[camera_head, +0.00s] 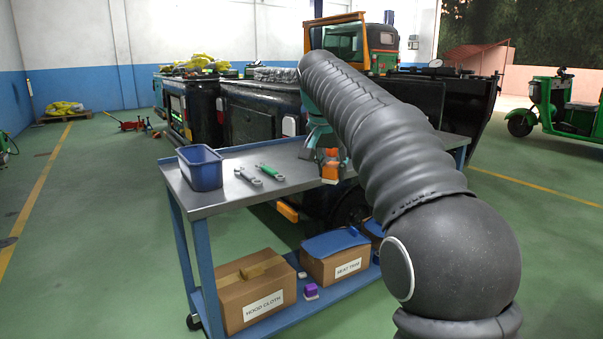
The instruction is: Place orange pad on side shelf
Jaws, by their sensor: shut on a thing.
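My gripper (327,160) is at the end of my dark ribbed arm, above the right part of the cart's grey top (225,200). It is shut on the orange pad (329,173), which shows at the fingertips and is partly covered by them. The pad appears close to the cart top, but I cannot tell whether it touches. The cart also has a blue lower shelf (351,291). I cannot tell which surface is the side shelf.
A blue bin (201,168), a grey wrench (248,176) and a green tool (270,173) are on the cart top. Cardboard boxes marked HOOD CLOTH (245,290) and SEAT TRIM (335,258) and a small purple item (311,291) fill much of the lower shelf. Dark vehicles stand behind.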

